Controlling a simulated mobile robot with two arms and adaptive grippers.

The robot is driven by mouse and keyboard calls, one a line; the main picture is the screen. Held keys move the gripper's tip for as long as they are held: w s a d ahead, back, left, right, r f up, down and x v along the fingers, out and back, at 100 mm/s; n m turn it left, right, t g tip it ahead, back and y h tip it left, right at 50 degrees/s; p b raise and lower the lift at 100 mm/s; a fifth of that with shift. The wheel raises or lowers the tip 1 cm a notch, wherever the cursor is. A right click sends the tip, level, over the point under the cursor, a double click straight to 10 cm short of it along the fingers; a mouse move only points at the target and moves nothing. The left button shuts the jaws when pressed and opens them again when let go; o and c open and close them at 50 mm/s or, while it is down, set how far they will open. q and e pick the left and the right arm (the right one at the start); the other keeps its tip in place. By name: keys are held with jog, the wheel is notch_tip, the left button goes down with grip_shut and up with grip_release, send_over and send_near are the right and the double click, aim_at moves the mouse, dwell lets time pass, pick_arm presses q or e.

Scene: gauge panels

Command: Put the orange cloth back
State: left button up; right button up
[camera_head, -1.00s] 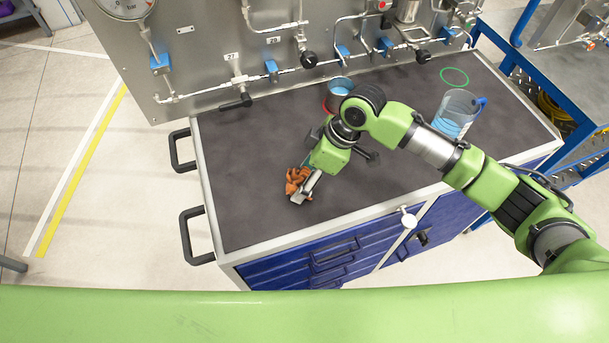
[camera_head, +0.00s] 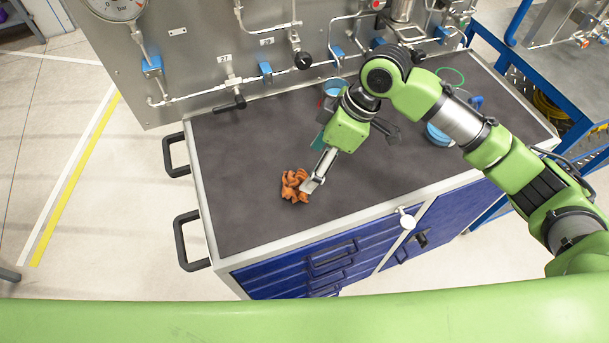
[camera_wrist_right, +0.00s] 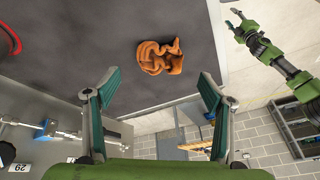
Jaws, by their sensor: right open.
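The crumpled orange cloth (camera_head: 294,186) lies on the dark top of the blue cabinet (camera_head: 240,190), left of its middle towards the front. In the right wrist view the cloth (camera_wrist_right: 160,57) lies beyond the fingertips, between their lines. My right gripper (camera_head: 314,184) is open and empty, just right of the cloth in the head view. Its two fingers stand wide apart in the right wrist view (camera_wrist_right: 158,82). My left arm and its gripper (camera_wrist_right: 235,22) show small in the right wrist view, away from the cloth; its jaw state is unclear.
A gauge panel (camera_head: 205,55) with pipes and valves stands behind the cabinet top. A blue cup (camera_head: 334,87), a green ring (camera_head: 450,75) and a partly hidden clear container (camera_head: 438,134) are at the back and right. The left of the top is clear.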

jog(key=shift+v, duration=2.25)
jog(key=shift+s+f, duration=0.1)
